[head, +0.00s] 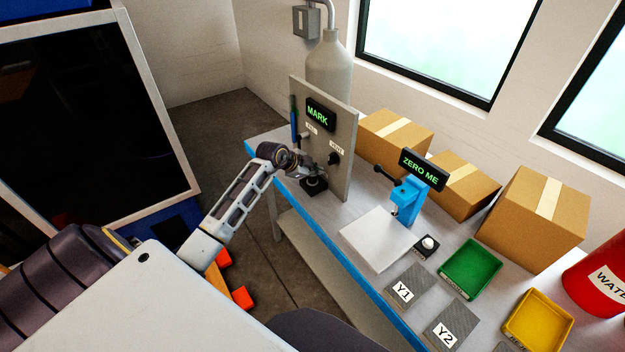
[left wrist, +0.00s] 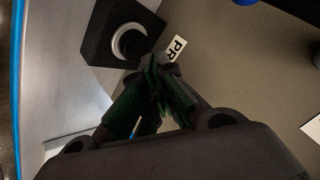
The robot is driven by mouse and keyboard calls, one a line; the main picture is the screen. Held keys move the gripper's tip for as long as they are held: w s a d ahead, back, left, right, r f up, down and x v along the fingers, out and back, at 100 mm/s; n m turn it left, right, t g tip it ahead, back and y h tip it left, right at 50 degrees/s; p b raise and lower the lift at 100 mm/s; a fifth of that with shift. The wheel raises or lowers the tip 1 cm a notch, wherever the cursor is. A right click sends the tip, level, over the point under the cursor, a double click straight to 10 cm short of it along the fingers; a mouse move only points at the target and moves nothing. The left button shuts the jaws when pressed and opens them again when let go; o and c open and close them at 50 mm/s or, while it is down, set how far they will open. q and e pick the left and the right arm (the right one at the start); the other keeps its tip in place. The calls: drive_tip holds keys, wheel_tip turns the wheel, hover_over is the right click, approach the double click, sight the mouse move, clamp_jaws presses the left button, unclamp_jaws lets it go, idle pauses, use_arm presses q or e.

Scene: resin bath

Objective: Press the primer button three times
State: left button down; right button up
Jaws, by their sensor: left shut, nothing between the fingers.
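The primer button (left wrist: 130,44) is a dark round cap inside a pale ring on a black box, at the upper left of the left wrist view. A white label (left wrist: 175,47) reading "PR" lies beside it, partly hidden. In the head view its black box (head: 314,188) stands at the foot of the grey panel, mostly under my gripper. My left gripper (head: 318,172) is shut and empty. In the left wrist view its fingertips (left wrist: 158,66) are close beside the button; I cannot tell whether they touch it. My right gripper is not in view.
The upright grey panel (head: 343,115) with a MARK display (head: 317,112) and knobs stands right behind my gripper. A blue stand (head: 406,196), white plate (head: 378,238), green tray (head: 472,266), yellow tray (head: 538,320) and cardboard boxes (head: 396,137) fill the bench to the right.

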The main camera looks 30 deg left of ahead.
sight(314, 180)
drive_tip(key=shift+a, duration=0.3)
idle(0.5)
use_arm(q)
drive_tip(key=shift+f, duration=0.35)
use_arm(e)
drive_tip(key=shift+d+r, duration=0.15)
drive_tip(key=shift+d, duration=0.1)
use_arm(q)
drive_tip(key=shift+f, duration=0.3)
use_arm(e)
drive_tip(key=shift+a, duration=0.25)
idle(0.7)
use_arm(q)
drive_tip(key=shift+f, duration=0.35)
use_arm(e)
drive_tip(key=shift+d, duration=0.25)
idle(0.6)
use_arm(q)
drive_tip(key=shift+r, duration=0.1)
drive_tip(key=shift+r+p, duration=0.9)
drive_tip(key=shift+p, duration=0.4)
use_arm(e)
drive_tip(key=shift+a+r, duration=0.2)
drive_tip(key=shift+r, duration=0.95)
use_arm(q)
drive_tip(key=shift+r, duration=0.1)
